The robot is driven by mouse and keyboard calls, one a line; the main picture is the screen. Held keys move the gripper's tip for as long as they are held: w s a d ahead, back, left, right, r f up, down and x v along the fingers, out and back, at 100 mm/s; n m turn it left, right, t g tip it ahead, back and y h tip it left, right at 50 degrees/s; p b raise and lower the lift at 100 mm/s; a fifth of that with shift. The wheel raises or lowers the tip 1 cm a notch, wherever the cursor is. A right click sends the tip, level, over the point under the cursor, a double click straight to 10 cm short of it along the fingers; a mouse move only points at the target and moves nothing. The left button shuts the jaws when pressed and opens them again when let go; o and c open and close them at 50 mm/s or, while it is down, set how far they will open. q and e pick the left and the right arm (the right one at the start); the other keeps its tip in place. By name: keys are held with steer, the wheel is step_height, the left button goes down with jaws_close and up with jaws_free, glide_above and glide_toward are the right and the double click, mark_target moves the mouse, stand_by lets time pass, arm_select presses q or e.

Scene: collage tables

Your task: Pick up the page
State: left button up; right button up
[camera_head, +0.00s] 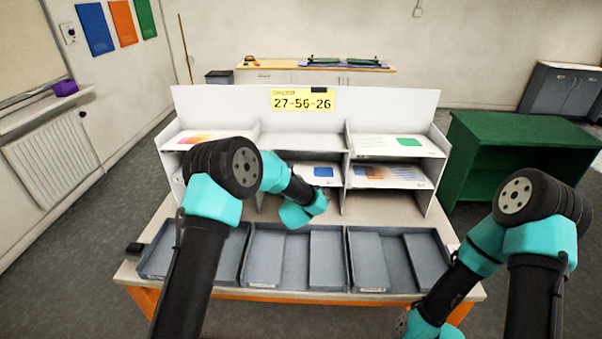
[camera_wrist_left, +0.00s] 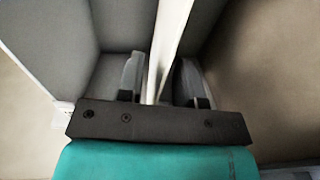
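Several printed pages lie in the white shelf unit (camera_head: 281,112): one with a pink and orange print (camera_head: 195,139) at upper left, one with a green block (camera_head: 408,142) at upper right, one with a blue block (camera_head: 323,172) at lower middle, and one with an orange print (camera_head: 370,174) at lower right. My left arm reaches to the middle of the unit's front; its gripper is hidden in the head view. In the left wrist view, the left gripper's fingers (camera_wrist_left: 159,80) stand either side of a thin pale strip (camera_wrist_left: 172,35); I cannot tell whether it is page or panel, or gripped. The right gripper is out of view.
Three grey trays stand along the table front: left (camera_head: 160,262), middle (camera_head: 297,262) and right (camera_head: 398,262). A green table (camera_head: 520,150) stands at right.

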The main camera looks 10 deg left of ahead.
arm_select(q)
jaws_close()
stand_by(0.4)
steer(key=shift+s+r, duration=0.15)
steer(key=shift+r, duration=0.3)
steer(key=r, duration=0.6)
steer(key=shift+s+r, duration=0.15)
steer(key=shift+s, duration=0.15)
steer(key=s+d, duration=0.1)
steer(key=s, duration=1.8)
steer(key=shift+d, duration=0.25)
